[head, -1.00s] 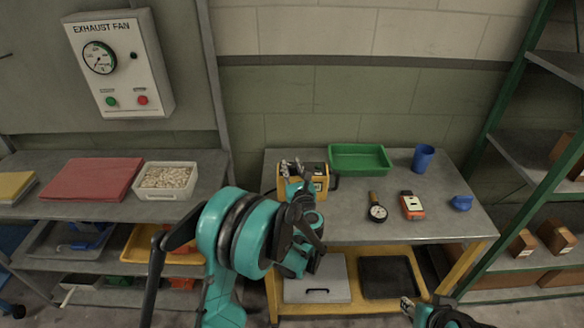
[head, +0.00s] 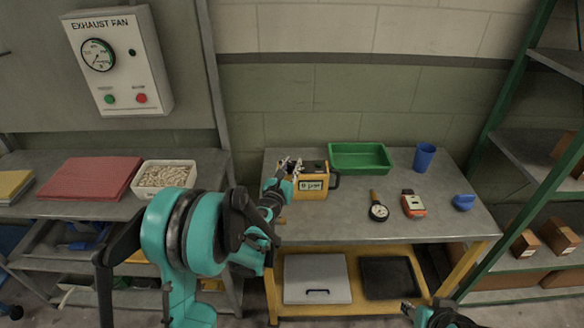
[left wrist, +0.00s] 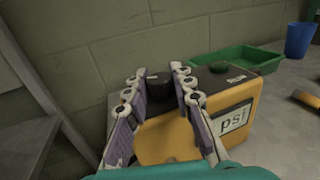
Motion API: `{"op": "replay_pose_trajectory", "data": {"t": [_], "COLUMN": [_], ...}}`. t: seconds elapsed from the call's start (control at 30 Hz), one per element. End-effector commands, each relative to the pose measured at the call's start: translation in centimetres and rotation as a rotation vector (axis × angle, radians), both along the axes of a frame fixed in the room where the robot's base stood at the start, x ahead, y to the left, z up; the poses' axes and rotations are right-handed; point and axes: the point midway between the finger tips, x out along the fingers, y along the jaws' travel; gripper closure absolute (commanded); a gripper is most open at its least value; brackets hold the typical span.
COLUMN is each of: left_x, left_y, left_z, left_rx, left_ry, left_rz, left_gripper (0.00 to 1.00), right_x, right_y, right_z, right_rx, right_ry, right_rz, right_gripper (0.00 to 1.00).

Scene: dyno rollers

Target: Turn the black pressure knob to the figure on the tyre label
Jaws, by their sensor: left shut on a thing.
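The yellow inflator box (head: 313,183) stands near the back left of the workbench, with a psi display (head: 312,184) on its front. The left wrist view shows the box (left wrist: 170,138) close up, with part of the display (left wrist: 231,120) at its right. The black pressure knob (left wrist: 158,77) is at the left of its top, partly hidden by my fingers. My left gripper (head: 291,170) is at that end of the box, its fingers shut on either side of the knob. My right gripper (head: 425,308) is low at the right, mostly cut off. I cannot read a tyre label.
A green tray (head: 360,158) stands behind and right of the box, and a blue cup (head: 424,158) right of that. A round gauge (head: 378,211), an orange-and-white device (head: 413,204) and a blue item (head: 464,202) lie on the right part of the workbench (head: 340,228).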

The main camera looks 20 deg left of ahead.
Motion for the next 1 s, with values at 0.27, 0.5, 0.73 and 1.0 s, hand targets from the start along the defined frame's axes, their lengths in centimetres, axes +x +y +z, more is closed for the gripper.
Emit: {"op": "replay_pose_trajectory", "data": {"t": [0.27,0.5,0.73,1.0], "left_x": [0.09,0.18,0.24,0.28], "left_y": [0.45,0.39,0.31,0.21], "left_z": [-0.05,-0.01,0.02,0.05], "left_rx": [0.0,0.0,0.0,0.0], "left_ry": [0.0,0.0,0.0,0.0], "left_rz": [-0.258,-0.488,-0.708,-0.964], "left_gripper": [1.0,1.0,1.0,1.0], "right_x": [0.0,0.0,0.0,0.0], "right_y": [0.0,0.0,0.0,0.0], "right_z": [-0.54,-0.65,-0.54,-0.16], "right_rx": [0.0,0.0,0.0,0.0], "right_ry": [0.0,0.0,0.0,0.0], "right_rz": [0.0,0.0,0.0,0.0], "right_gripper": [0.6,0.6,0.6,0.6]}}
